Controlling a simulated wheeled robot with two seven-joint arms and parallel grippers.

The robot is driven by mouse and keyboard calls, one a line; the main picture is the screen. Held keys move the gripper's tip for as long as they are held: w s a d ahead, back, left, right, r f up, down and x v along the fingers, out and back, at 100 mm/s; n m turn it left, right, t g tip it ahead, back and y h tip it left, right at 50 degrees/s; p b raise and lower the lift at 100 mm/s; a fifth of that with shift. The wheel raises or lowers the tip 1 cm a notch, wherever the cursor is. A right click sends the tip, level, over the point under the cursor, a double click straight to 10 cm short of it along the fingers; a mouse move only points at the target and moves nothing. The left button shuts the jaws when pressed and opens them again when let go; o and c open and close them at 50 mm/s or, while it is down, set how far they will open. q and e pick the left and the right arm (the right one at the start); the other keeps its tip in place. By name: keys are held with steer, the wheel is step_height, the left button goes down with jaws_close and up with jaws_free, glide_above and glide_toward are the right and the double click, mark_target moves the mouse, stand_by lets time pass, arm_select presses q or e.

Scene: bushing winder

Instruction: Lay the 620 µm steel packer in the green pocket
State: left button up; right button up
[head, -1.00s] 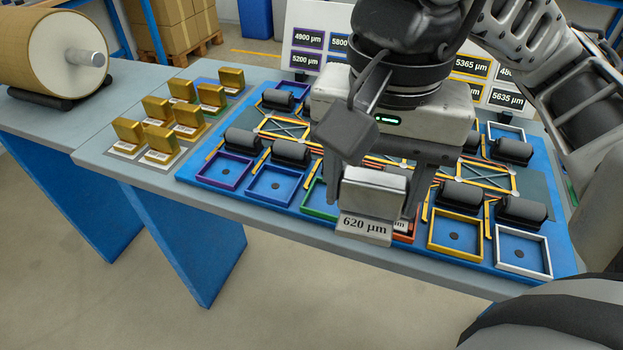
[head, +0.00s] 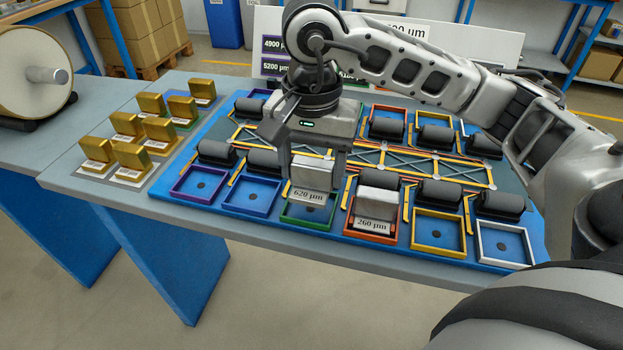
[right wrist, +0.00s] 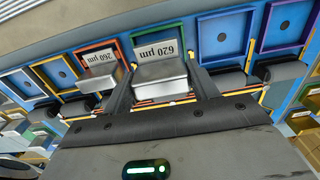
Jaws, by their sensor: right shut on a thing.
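The 620 µm steel packer (head: 311,174) is a silver block with a white label. My right gripper (head: 317,172) is shut on it and points down at the green pocket (head: 290,215) in the front row. The packer is over or in this pocket and hides most of it; I cannot tell whether it touches the floor. In the right wrist view the packer (right wrist: 160,72) sits between the two fingers, with the green frame (right wrist: 136,42) around its label end. My left gripper is not in view.
A 260 µm steel packer (head: 376,206) lies in the orange-red pocket (head: 348,230) just right. Blue (head: 226,207) and yellow (head: 462,253) pockets are empty. Several brass blocks (head: 128,124) stand at the left. Black rollers (head: 440,193) stand behind the front pockets.

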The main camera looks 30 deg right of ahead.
mark_target(311, 180)
step_height(311, 180, down, 3)
steer(key=shift+w+r+p, duration=0.15)
steer(key=shift+r+p, duration=0.05)
steer(key=shift+p, duration=0.1)
steer(key=shift+f, duration=0.45)
steer(key=shift+f+b, duration=0.3)
steer(key=shift+b, duration=0.05)
steer(key=o, duration=1.1)
steer(key=shift+r, duration=0.1)
steer(key=shift+o, duration=0.2)
steer(key=shift+r+p, duration=0.4)
steer(key=shift+p, duration=0.15)
step_height(311, 180, up, 5)
steer(key=shift+w+f+b, duration=0.1)
steer(key=shift+b, duration=0.25)
step_height(311, 180, up, 6)
steer(key=shift+r+p, duration=0.1)
steer(key=shift+p, duration=0.4)
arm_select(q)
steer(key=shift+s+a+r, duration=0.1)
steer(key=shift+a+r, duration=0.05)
arm_select(e)
steer(key=shift+r, duration=0.35)
